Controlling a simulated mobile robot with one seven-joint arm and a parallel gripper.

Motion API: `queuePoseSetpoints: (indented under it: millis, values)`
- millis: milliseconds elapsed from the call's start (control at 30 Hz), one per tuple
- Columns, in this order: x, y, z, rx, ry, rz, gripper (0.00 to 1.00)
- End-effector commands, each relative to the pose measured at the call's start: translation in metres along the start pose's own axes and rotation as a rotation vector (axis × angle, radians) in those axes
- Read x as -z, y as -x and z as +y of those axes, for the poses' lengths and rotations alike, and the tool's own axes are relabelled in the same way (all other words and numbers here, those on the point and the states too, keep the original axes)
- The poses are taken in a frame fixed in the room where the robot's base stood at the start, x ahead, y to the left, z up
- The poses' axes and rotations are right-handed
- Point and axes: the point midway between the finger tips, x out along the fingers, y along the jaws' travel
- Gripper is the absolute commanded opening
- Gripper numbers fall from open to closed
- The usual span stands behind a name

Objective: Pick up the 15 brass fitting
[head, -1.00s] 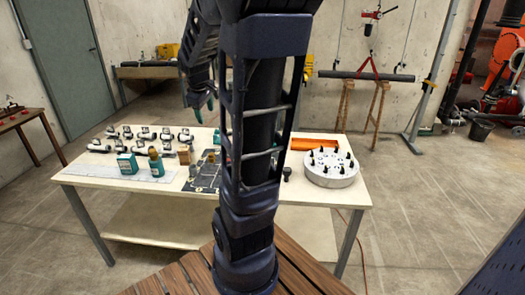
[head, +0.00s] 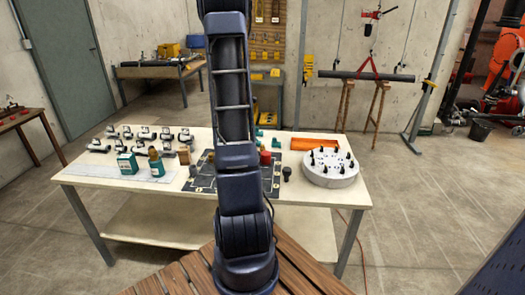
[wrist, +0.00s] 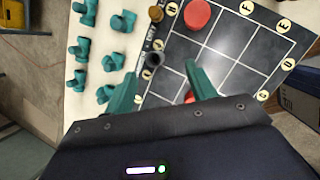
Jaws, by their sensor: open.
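A small brass-coloured fitting (wrist: 156,13) stands at the top edge of the wrist view, beside the dark lettered mat's border. Its number cannot be read, so I cannot tell if it is the 15 one. My gripper (wrist: 163,84) is open, with its two teal fingers over the mat (wrist: 232,45). The brass fitting lies beyond the fingertips, apart from them. A black ring-like fitting (wrist: 155,60) is near the fingertips, between them in the picture. In the head view my arm hides the gripper and part of the mat.
Several teal fittings (wrist: 124,21) stand left of the mat. A red cylinder (wrist: 197,15) stands on the mat, and another red piece (wrist: 191,98) shows by the right finger. On the table, an orange tray (head: 315,143) and a round grey fixture (head: 330,168) are at right.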

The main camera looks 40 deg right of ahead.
Motion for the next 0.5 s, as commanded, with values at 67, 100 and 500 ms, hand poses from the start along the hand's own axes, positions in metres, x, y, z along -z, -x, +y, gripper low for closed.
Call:
queuePoseSetpoints:
  millis: [67,100,500]
  values:
    - [-0.012,-0.032,0.002,0.019,0.070,-0.006,0.56]
    - [-0.017,-0.045,0.002,0.026,0.106,-0.009,0.56]
    - [-0.042,-0.114,0.002,0.057,0.292,-0.016,0.56]
